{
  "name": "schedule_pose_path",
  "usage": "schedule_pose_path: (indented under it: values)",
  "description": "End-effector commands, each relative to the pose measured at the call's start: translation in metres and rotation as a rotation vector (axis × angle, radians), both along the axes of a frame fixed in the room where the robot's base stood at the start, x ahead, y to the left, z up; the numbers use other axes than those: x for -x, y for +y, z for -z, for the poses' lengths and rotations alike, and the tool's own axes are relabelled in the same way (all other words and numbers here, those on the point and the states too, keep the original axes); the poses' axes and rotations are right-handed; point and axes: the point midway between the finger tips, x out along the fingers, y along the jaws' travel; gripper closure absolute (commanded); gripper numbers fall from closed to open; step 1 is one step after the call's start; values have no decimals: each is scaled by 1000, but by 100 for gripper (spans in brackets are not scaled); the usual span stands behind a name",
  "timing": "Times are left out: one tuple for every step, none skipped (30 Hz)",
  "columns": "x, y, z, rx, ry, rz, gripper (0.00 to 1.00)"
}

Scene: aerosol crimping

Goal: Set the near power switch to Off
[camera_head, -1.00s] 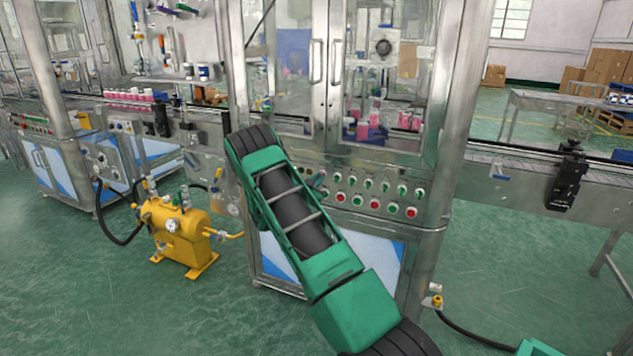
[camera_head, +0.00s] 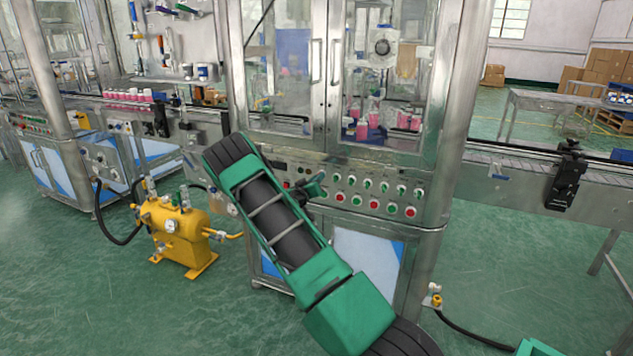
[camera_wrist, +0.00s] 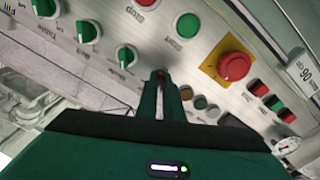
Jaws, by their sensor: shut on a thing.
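My gripper (camera_wrist: 161,88) shows in the wrist view with its two narrow dark-green fingers close together at the control panel. The fingers are shut on a small dark and red part that I take to be the near power switch (camera_wrist: 160,77). It is mostly hidden between the fingertips, so its setting cannot be read. In the head view my gripper (camera_head: 314,187) reaches the left part of the panel (camera_head: 352,186) below the machine's glass doors. My own green arm covers part of the panel there.
In the wrist view, green rotary knobs (camera_wrist: 126,56) are left of the fingers and a green button (camera_wrist: 188,25) is above. A red emergency stop (camera_wrist: 234,67) on yellow and red-green switches (camera_wrist: 272,103) are to the right. A yellow tank (camera_head: 183,232) stands on the floor.

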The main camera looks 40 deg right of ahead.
Motion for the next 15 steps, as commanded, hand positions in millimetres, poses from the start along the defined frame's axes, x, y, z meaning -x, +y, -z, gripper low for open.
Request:
schedule_pose_path:
  values:
    - [-8, 6, -4, 10, 7, -17, 100]
    - [-8, 6, -4, 14, 15, -17, 100]
    - [-8, 6, -3, 17, 26, -17, 100]
    - [-8, 6, -3, 20, 33, -17, 100]
    - [-9, 6, -3, 22, 38, -18, 100]
    - [-9, 6, -3, 25, 46, -18, 100]
    - [-9, 6, -3, 27, 50, -18, 100]
    - [-9, 6, -3, 28, 53, -18, 100]
    - [-9, 6, -3, 29, 57, -18, 100]
    - [-9, 7, -3, 30, 59, -18, 100]
    - [-9, 7, -3, 31, 61, -18, 100]
    - [-9, 7, -2, 31, 62, -18, 100]
    - [-9, 7, -2, 30, 62, -19, 100]
    - [-9, 7, -2, 30, 62, -19, 100]
    - [-9, 7, -2, 30, 63, -19, 100]
